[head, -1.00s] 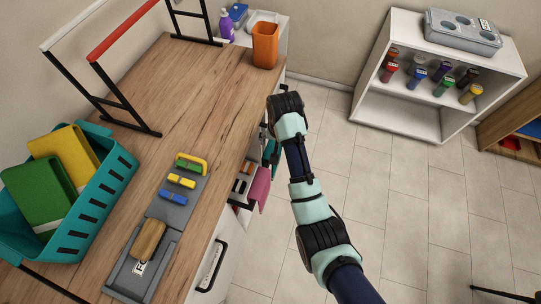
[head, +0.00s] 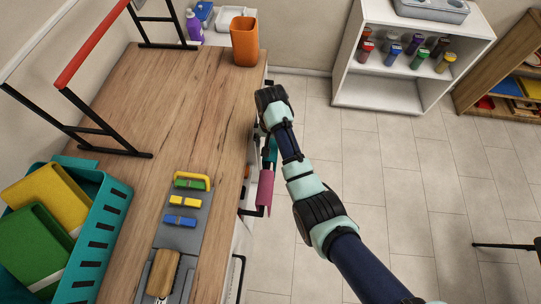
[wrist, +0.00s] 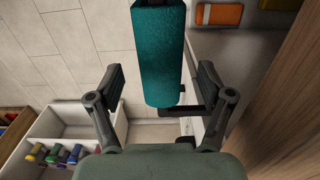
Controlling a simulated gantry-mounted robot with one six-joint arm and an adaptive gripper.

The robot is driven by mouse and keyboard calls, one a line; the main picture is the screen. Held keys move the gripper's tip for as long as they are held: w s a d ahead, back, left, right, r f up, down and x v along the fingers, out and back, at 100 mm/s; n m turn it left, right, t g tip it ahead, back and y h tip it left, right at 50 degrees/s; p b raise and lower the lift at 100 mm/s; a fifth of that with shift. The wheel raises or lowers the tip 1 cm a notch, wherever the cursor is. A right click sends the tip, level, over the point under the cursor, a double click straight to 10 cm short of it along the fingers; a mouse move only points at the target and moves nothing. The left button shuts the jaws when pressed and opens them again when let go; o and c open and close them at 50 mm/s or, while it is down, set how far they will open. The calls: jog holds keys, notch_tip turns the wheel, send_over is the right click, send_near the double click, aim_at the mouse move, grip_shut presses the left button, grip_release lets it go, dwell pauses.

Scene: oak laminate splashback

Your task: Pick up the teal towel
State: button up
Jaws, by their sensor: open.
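The teal towel (wrist: 158,55) hangs down the middle of the wrist view, lined up with the gap between my fingers. A small part of this towel (head: 271,150) shows beside the counter edge in the head view, partly behind my arm. My gripper (wrist: 160,78) is open, with one dark finger to each side of the towel and clear space visible on both sides. Whether the towel is between the fingertips or just beyond them I cannot tell. In the head view the fingers are hidden behind my arm.
A pink cloth (head: 265,191) hangs on the counter front nearby, by a dark bar (wrist: 183,110). The wooden counter (head: 165,100) carries a teal basket (head: 103,225) and an orange cup (head: 245,42). A white shelf (head: 385,90) stands across open floor.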

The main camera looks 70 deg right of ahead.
notch_tip(320, 180, down, 2)
jog(key=shift+f, duration=0.2)
jog(key=shift+r, duration=0.1)
grip_shut()
